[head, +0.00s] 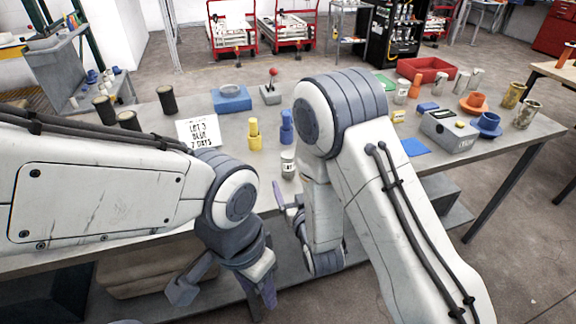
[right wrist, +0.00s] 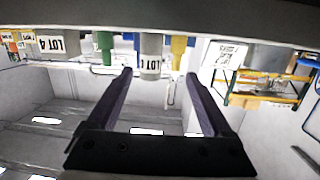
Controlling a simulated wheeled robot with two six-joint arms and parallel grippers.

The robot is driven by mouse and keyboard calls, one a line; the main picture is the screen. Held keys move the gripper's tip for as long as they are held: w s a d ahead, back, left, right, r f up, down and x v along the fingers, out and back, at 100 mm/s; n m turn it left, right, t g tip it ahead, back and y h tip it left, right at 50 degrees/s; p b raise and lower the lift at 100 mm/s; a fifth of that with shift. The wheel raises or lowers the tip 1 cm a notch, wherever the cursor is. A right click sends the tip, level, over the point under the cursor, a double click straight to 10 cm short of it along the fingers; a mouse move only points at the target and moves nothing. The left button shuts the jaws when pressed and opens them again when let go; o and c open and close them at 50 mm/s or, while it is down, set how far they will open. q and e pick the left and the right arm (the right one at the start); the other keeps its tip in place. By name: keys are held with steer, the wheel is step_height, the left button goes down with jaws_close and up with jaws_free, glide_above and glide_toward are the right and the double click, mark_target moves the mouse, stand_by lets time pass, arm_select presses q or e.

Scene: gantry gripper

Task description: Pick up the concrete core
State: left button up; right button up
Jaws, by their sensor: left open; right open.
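A grey cylinder with a white LOT label, which looks like the concrete core (head: 288,164), stands upright near the front edge of the table (head: 350,172). In the right wrist view, which is upside down, the core (right wrist: 151,58) shows ahead between my open fingers, apart from them. My right gripper (head: 287,205) is open and empty, just in front of the table edge; its arm partly hides it in the head view. My left gripper (head: 224,290) is open and empty, low in front of the table.
A yellow part (head: 255,135) and a blue part (head: 287,128) stand close behind the core. A sign (head: 198,131) is to the left. Several dark cylinders (head: 167,99) stand farther left. A grey box (head: 449,131), a red tray (head: 427,69) and several cups are at right.

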mark_target(290, 165)
steer(key=shift+s+d+t, duration=0.1)
steer(key=shift+d+t, duration=0.5)
steer(key=shift+t, duration=0.2)
steer(key=shift+r, duration=0.2)
steer(key=p+x, duration=0.1)
steer(key=x, duration=0.4)
steer(key=shift+d+r, duration=0.1)
steer(key=shift+r, duration=0.05)
steer(key=p+x, duration=0.2)
steer(key=x, duration=0.2)
steer(key=shift+w, duration=0.65)
jaws_close()
